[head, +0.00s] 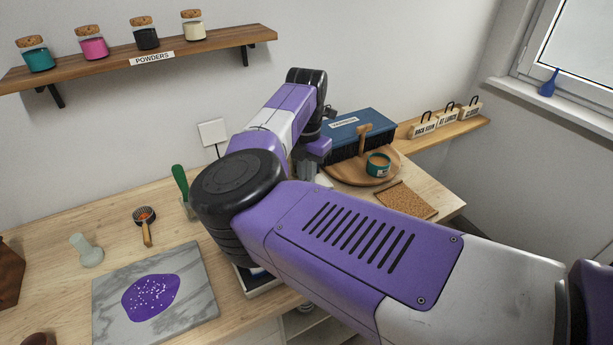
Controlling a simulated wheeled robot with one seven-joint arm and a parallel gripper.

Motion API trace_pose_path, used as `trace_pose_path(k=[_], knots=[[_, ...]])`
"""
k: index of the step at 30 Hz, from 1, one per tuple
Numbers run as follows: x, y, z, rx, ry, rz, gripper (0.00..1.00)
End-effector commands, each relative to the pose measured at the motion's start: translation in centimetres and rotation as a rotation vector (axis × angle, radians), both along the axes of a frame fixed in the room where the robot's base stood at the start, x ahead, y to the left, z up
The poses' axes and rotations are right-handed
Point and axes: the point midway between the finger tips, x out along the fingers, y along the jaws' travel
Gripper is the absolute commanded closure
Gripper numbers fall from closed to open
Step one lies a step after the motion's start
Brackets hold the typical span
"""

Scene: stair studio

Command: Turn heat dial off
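I cannot make out a heat dial in the head view; my purple and white arm covers the middle of the worktop, where a dial could be hidden. My gripper (308,168) hangs from the end of the arm, near the back of the worktop (110,238) and left of the blue box. Only a small grey part of it shows behind the arm, and its fingertips are hidden. I cannot tell whether it is open, shut or touching anything.
A marble slab (204,322) with a purple patch lies front left, near a brush (147,228). A round wooden board (343,176) holding a teal tin (378,166) stands right of my gripper, before the blue box (358,127). A powder shelf (112,66) hangs above.

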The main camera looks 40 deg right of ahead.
Motion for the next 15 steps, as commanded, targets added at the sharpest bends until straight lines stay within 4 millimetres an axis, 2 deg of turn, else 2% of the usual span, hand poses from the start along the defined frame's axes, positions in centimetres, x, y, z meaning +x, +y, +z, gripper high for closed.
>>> trace_pose_path(k=[15], knots=[[0.03, 0.02, 0.07, 0.000, -0.001, 0.053, 1.00]])
